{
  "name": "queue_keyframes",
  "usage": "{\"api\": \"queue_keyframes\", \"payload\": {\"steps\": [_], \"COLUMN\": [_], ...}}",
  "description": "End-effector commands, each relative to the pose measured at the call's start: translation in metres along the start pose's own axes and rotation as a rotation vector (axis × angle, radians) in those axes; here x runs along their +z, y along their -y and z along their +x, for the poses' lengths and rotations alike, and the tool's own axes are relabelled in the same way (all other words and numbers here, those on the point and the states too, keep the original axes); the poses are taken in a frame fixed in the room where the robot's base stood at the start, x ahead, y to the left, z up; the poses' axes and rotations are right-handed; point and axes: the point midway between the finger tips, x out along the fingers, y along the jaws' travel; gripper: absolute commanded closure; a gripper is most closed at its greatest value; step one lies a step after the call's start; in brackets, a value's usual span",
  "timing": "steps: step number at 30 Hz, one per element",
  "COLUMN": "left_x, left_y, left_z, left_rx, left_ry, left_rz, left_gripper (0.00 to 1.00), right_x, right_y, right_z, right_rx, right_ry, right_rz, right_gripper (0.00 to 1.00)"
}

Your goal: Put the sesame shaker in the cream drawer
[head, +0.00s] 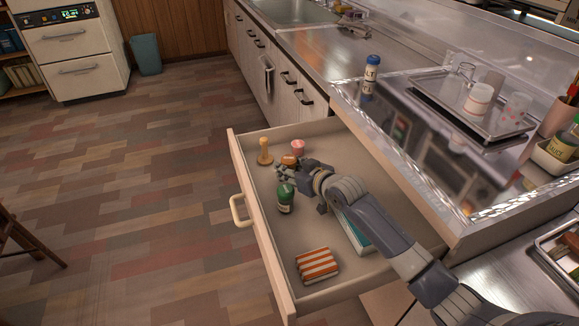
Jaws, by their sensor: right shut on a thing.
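The cream drawer (262,243) is pulled open, with its handle (238,210) facing left. My right gripper (284,171) is inside the drawer area, near its far left part. It is shut on a small brown-topped thing (289,160), which appears to be the sesame shaker. My fingers hide most of its body, and no label on it can be read. I cannot tell whether it touches the drawer floor. A green-capped shaker (285,198) is just in front of the gripper. My left gripper is not in view.
The drawer also holds a wooden peg-shaped item (265,151), a pink item (298,147), a red-striped box (317,264) and a teal-edged item (354,234) partly under my arm. A blue-capped salt shaker (371,73) stands on the counter. A metal tray (440,100) holds cups.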

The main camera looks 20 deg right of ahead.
Motion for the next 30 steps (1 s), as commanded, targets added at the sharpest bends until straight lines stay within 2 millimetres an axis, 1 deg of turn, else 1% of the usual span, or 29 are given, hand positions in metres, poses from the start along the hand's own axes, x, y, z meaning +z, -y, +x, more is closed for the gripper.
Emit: {"api": "queue_keyframes", "payload": {"steps": [5, 6, 7, 8, 18, 20, 23, 25, 30], "left_x": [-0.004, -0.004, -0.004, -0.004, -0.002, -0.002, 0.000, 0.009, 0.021], "left_y": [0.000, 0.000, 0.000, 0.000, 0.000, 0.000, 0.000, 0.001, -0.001], "left_z": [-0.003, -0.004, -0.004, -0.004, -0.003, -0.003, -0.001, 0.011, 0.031], "left_rx": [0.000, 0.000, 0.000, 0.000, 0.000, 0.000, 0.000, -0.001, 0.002], "left_ry": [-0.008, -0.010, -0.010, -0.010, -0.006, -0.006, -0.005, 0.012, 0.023], "left_rz": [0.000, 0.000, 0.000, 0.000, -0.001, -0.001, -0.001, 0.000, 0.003], "left_gripper": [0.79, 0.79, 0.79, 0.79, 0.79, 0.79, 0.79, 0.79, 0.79], "right_x": [0.002, 0.002, 0.002, 0.002, 0.001, -0.002, -0.013, -0.010, -0.010], "right_y": [0.000, 0.000, 0.000, 0.000, 0.000, 0.000, 0.000, 0.000, -0.001], "right_z": [0.001, 0.001, 0.001, 0.001, 0.000, -0.001, -0.006, -0.017, -0.050], "right_rx": [0.000, 0.000, 0.000, 0.000, 0.000, 0.000, 0.000, 0.000, 0.001], "right_ry": [-0.001, 0.000, 0.000, 0.000, 0.000, -0.002, -0.002, 0.001, 0.002], "right_rz": [0.000, 0.000, 0.000, 0.000, 0.000, 0.000, -0.001, -0.001, -0.003], "right_gripper": [0.91, 0.57, 0.51, 0.46, 0.46, 0.46, 0.46, 0.46, 0.46]}}
